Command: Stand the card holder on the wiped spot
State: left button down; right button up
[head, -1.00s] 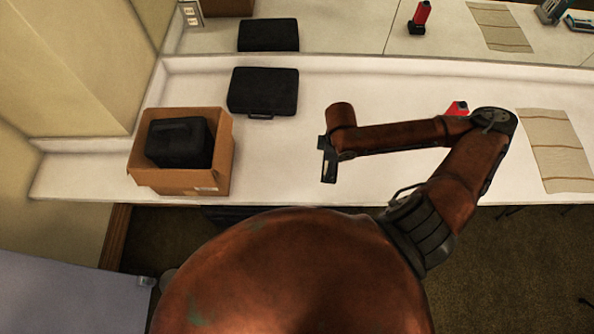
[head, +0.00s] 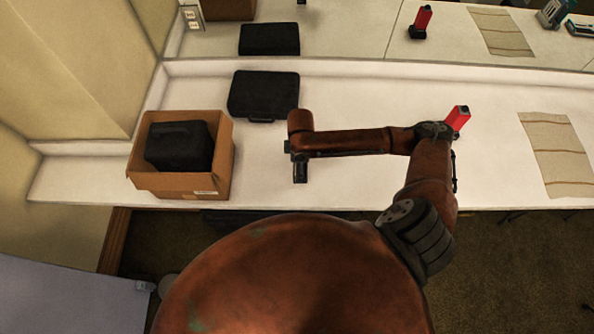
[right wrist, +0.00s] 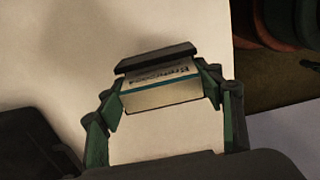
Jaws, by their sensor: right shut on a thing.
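The card holder (right wrist: 160,88) is in my right gripper (right wrist: 163,92), between the two green finger pads in the right wrist view. It shows a pale, printed face with a blue stripe and a dark bar (right wrist: 155,57) along its far edge. In the head view my right gripper (head: 299,172) hangs over the white counter (head: 350,90), right of the cardboard box; the holder is too small and dark to make out there. I cannot tell whether it touches the counter. No wiped spot can be told apart on the counter. My left gripper is out of view.
An open cardboard box (head: 225,165) holding a black case (head: 180,146) stands at left. Another black case (head: 263,96) lies behind it. A red tool (head: 459,117) stands behind my right arm; a striped cloth (head: 558,150) lies at right. A mirror backs the counter.

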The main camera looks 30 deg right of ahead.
jog(key=shift+w+a+f, duration=0.25)
jog(key=shift+w+f, duration=0.05)
jog(key=shift+f, duration=0.1)
jog(key=shift+w+a+f, duration=0.1)
jog(key=shift+w+f, duration=0.05)
jog(key=shift+f, duration=1.55)
jog(key=shift+f, duration=0.1)
jog(key=o, duration=1.3)
jog(key=shift+c, duration=0.2)
notch_tip(320, 180, up, 12)
jog(key=shift+r+p, duration=0.1)
jog(key=shift+p, duration=0.35)
